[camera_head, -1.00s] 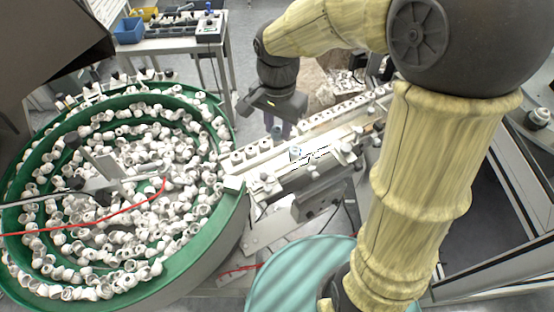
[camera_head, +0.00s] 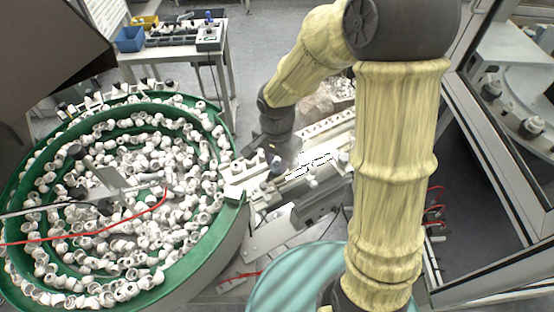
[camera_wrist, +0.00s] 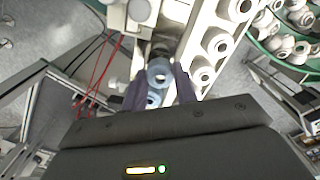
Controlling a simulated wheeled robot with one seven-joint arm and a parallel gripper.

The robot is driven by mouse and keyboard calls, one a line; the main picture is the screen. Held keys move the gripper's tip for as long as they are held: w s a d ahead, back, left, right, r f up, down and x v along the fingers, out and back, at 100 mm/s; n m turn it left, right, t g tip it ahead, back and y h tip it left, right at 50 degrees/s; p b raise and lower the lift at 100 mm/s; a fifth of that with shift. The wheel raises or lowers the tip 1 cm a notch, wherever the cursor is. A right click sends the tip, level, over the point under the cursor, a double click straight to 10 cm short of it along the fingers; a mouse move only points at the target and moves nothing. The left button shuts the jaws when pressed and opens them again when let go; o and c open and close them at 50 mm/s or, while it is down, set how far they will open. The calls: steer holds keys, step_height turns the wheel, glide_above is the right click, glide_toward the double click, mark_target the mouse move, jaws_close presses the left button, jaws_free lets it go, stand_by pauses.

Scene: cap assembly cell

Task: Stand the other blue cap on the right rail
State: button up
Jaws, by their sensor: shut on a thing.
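In the wrist view, my gripper (camera_wrist: 160,80) is shut on a blue cap (camera_wrist: 158,72) held between its fingertips. A second blue cap (camera_wrist: 153,100) shows just below it in that picture, between the fingers and partly covered. In the head view, my gripper (camera_head: 276,157) is low over the near, right rail (camera_head: 318,168), with the held blue cap (camera_head: 276,167) at its tips. I cannot tell whether the held cap touches the rail. The second blue cap is not clearly seen in the head view.
A rail with a row of white caps (camera_wrist: 215,42) runs close beside the gripper. A green bowl feeder (camera_head: 222,235) full of white caps stands at the left. Metal fixtures crowd the near side of the rails.

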steer(key=shift+f, duration=0.35)
steer(key=shift+f+b, duration=0.3)
steer(key=shift+s+f, duration=0.15)
